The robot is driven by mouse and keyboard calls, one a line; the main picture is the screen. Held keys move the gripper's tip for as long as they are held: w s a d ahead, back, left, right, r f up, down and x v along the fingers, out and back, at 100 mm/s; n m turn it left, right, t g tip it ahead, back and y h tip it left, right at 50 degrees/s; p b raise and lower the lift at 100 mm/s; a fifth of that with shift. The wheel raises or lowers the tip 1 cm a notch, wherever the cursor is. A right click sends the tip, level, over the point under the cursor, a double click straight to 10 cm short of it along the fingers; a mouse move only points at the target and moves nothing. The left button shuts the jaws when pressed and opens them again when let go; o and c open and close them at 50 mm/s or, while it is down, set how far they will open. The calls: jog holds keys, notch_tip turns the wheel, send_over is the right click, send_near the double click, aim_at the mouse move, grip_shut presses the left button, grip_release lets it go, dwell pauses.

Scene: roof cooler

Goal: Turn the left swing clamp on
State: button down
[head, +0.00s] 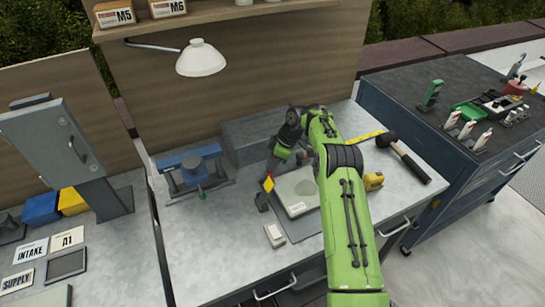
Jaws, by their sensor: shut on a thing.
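The left swing clamp (262,203) is a small dark block at the left edge of a dark fixture base with a pale plate (304,183) on it. An orange-yellow lever (268,184) stands up from the clamp. My gripper (271,173) comes down from above at the end of my green arm and is shut on this lever. The fingertips are small and partly dark against the bench, so their exact hold is hard to see.
A blue vise (190,168) stands to the left and a grey block (255,138) behind. A white box (274,235) lies in front of the clamp. A black mallet (405,158) and a yellow tape measure (373,181) lie to the right. A white lamp (200,60) hangs above.

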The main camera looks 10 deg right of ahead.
jog(key=shift+w+n+g+p, duration=0.1)
jog(key=shift+n+g+p, duration=0.25)
jog(key=shift+n, duration=0.45)
jog(key=shift+d, duration=0.1)
jog(key=c, duration=0.8)
grip_release()
jog(key=shift+c, duration=0.2)
jog(key=p+v, duration=0.5)
jog(key=v, duration=1.1)
jog(key=shift+f, duration=0.2)
